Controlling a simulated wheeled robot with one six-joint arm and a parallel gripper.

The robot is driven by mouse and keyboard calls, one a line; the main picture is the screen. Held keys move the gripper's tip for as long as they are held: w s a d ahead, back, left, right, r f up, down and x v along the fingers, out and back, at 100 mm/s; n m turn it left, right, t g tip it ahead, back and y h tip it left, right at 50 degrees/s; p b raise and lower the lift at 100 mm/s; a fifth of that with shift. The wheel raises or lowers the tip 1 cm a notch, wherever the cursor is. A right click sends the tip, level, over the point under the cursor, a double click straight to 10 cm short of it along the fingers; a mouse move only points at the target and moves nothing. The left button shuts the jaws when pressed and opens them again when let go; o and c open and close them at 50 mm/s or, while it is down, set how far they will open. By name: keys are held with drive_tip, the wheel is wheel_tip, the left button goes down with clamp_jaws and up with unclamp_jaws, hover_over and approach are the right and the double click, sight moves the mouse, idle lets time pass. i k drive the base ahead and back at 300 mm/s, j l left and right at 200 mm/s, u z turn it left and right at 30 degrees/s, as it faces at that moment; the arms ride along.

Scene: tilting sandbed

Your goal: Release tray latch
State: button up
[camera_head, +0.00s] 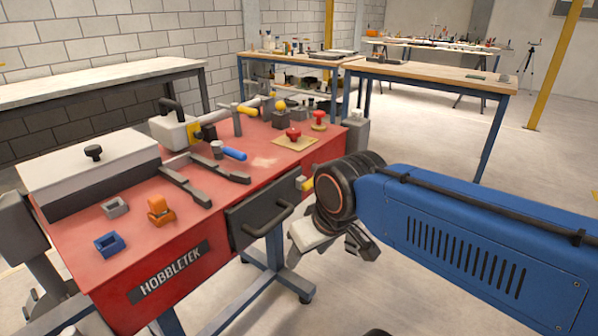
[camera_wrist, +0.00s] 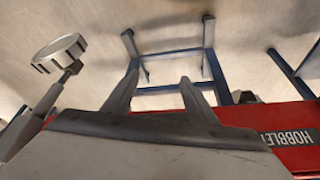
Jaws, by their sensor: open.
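The red sandbed bench (camera_head: 190,255) carries a dark front tray or drawer (camera_head: 250,208) with a black bar handle (camera_head: 268,219). A small yellow-tipped part (camera_head: 306,184) sits at the bench's front face right of this tray; it may be the latch, but I cannot tell for sure. My gripper (camera_head: 340,248) hangs in front of the bench, right of the handle and below the yellow part, apart from both. In the wrist view my gripper (camera_wrist: 157,98) is open, with nothing between its fingers. No latch is clear in the wrist view.
A round grey knob (camera_wrist: 60,53) on a stem shows at the wrist view's left. The bench top holds a white-lidded box (camera_head: 90,170), orange and blue blocks, tools and red knobs (camera_head: 293,134). Blue bench legs stand below. Open floor lies in front.

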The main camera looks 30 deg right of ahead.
sight(309, 184)
drive_tip(key=k+j, duration=0.1)
drive_tip(key=k, duration=0.3)
drive_tip(key=k+j, duration=0.15)
drive_tip(key=k, duration=0.25)
drive_tip(key=z, duration=1.6)
